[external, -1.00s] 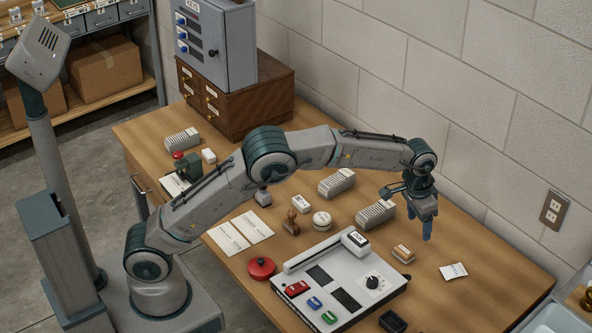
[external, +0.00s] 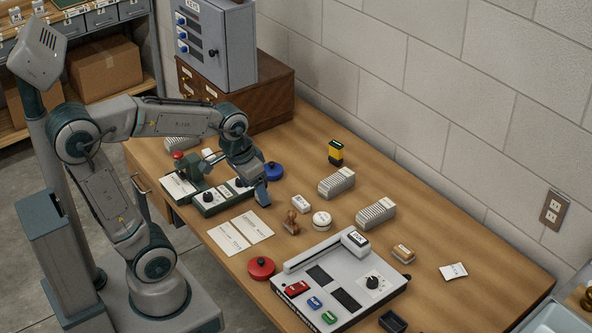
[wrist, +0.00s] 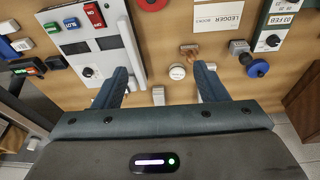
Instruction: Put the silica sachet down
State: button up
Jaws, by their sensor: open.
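The silica sachet (external: 454,271) is a small white packet with faint print. It lies flat on the bare wood at the right end of the table in the external view. My gripper (external: 261,192) is far to its left, above the table near the green-based device, and does not touch the sachet. In the wrist view my gripper (wrist: 162,82) has its two blue-grey fingers wide apart, with nothing held between them. I cannot make out the sachet in the wrist view.
A grey control panel (external: 337,248) stands mid-table. White slotted racks (external: 376,213), a round white tin (external: 321,220), a wooden stamp (external: 291,222), a red round object (external: 261,268) and a blue knob (external: 273,171) stand around it. Bare wood surrounds the sachet.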

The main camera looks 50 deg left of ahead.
jog(key=s+a+f, duration=0.1)
jog(key=s+f, duration=0.1)
jog(key=s, duration=0.3)
jog(key=shift+s+a+f, duration=0.15)
jog(key=shift+s+a, duration=0.15)
jog(key=o, duration=0.7)
jog(key=shift+w+n, duration=0.15)
jog(key=shift+n, duration=0.15)
jog(key=shift+o, duration=0.2)
jog(key=w+a+r+n+y, duration=0.1)
jog(key=w+a+n+y, duration=0.15)
jog(key=w, duration=0.95)
jog(key=w+d+f+n+t+y+b, duration=0.1)
jog(key=w+f+n+y, duration=0.15)
jog(key=w, duration=0.65)
jog(key=w+d+f+n+y+b, duration=0.1)
jog(key=w+f+n, duration=0.25)
jog(key=w, duration=0.65)
jog(key=w+d+f+n+t+y, duration=0.15)
jog(key=w+n, duration=0.25)
jog(key=w, duration=0.5)
jog(key=p+x, duration=0.2)
jog(key=x, duration=0.8)
jog(key=shift+s+a+f+g+y, duration=0.25)
jog(key=shift+g+y, duration=0.1)
jog(key=shift+y, duration=0.1)
jog(key=shift+d+m, duration=0.1)
jog(key=shift+m, duration=0.15)
